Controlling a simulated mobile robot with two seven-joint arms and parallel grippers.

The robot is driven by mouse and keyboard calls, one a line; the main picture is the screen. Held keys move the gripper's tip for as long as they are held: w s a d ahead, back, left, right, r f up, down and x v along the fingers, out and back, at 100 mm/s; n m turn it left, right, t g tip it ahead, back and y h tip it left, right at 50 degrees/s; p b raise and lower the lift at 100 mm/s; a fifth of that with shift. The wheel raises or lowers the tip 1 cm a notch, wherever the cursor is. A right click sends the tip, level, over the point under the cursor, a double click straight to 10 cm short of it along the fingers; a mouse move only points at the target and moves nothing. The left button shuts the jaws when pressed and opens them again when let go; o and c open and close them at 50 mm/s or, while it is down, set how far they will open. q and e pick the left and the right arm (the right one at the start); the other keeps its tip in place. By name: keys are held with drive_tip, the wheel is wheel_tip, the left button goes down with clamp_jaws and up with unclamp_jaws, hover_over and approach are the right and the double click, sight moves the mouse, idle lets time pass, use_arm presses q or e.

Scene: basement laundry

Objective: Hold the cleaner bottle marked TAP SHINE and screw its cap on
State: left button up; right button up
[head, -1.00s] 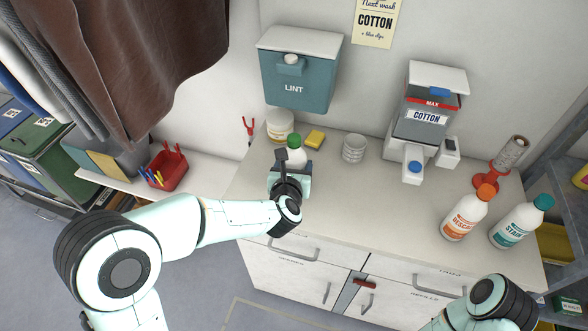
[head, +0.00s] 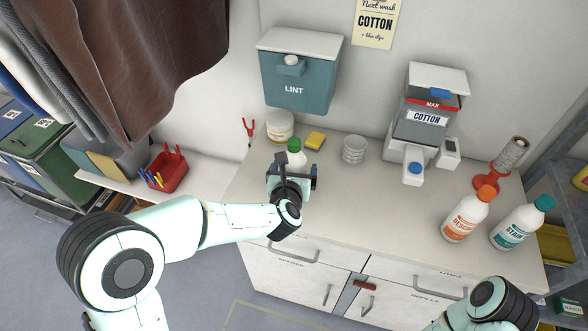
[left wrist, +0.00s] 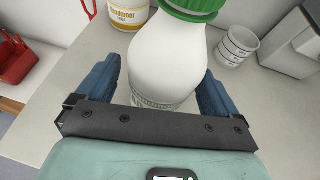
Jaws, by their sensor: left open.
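A white bottle (head: 297,160) with a green cap (head: 294,145) stands upright near the left of the counter. Its label is not readable, so I cannot confirm TAP SHINE. My left gripper (head: 293,172) is open, with a finger on either side of the bottle. The left wrist view shows the white bottle body (left wrist: 165,60) between the two blue fingers of this gripper (left wrist: 161,82), with visible gaps. The green cap (left wrist: 194,7) is cut off by the top edge there; whether it is tight I cannot tell. My right gripper is out of view.
A COTTON dispenser (head: 420,118), an orange-capped bottle (head: 467,214) and a teal-capped bottle (head: 522,223) are farther right. The counter's middle is clear.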

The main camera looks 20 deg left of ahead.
use_arm(q)
drive_tip(key=v, duration=1.2)
drive_tip(key=shift+b, duration=0.35)
